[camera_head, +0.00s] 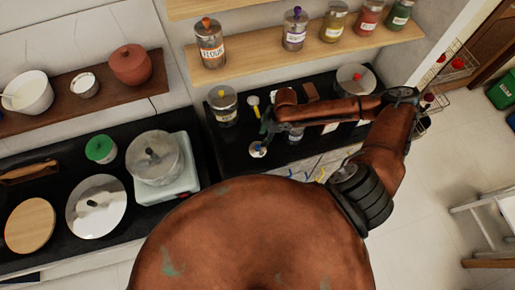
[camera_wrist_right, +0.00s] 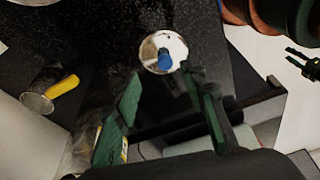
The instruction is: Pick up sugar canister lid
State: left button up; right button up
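A small round silver lid with a blue knob (camera_wrist_right: 163,52) lies on the black counter in the right wrist view. It also shows as a small pale disc in the head view (camera_head: 257,151). My right gripper (camera_wrist_right: 160,76) is open, with its two green finger pads apart and nothing between them. The lid lies just beyond the fingertips, with the knob near the right finger's tip. In the head view my right gripper (camera_head: 265,133) is small and partly hidden by its own arm.
A shelf (camera_head: 300,46) with several canisters hangs above.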

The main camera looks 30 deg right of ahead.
aim_at(258, 146)
jog(key=x, duration=0.4)
jog(key=a+x, duration=0.1)
jog(key=x, duration=0.2)
jog(key=shift+s+p, duration=0.15)
jog(key=shift+p, duration=0.2)
jog(key=shift+c, duration=0.7)
grip_shut()
